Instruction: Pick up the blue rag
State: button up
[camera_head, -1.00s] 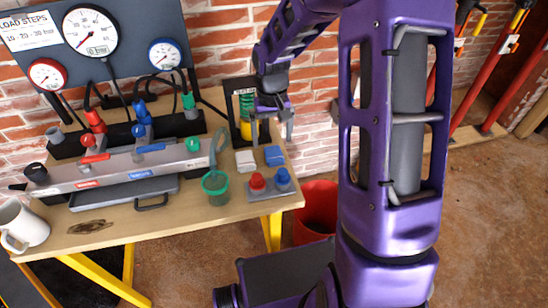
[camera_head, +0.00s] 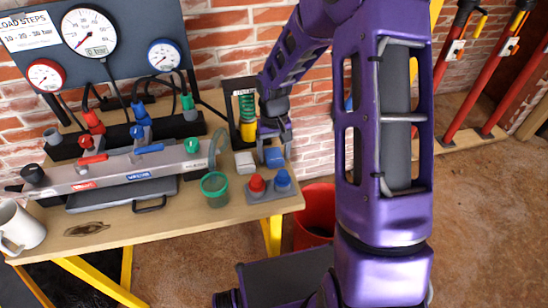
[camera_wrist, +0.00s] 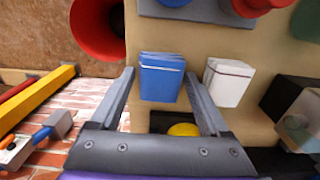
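The blue rag (camera_head: 274,157) is a small folded block at the right end of the wooden table (camera_head: 150,228). It also shows in the wrist view (camera_wrist: 162,77), upper middle. My gripper (camera_head: 274,155) is at the rag in the head view. In the wrist view my gripper (camera_wrist: 160,80) is open, with one finger on each side of the rag in the picture. A gap shows between the rag and the right finger; I cannot tell whether the left finger touches it. The rag's far side is partly hidden by the fingers in the head view.
A white folded rag (camera_head: 245,162) lies just left of the blue one. A grey base with red and blue knobs (camera_head: 270,194) stands in front. A spring device in a black frame (camera_head: 243,110) stands behind. A red bucket (camera_head: 315,210) is on the floor to the right.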

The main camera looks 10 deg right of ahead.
aim_at(274, 154)
jog(key=c, duration=1.1)
jog(key=shift+o, duration=0.2)
notch_tip(274, 154, up, 10)
jog(key=p, duration=0.1)
jog(key=shift+p, duration=0.4)
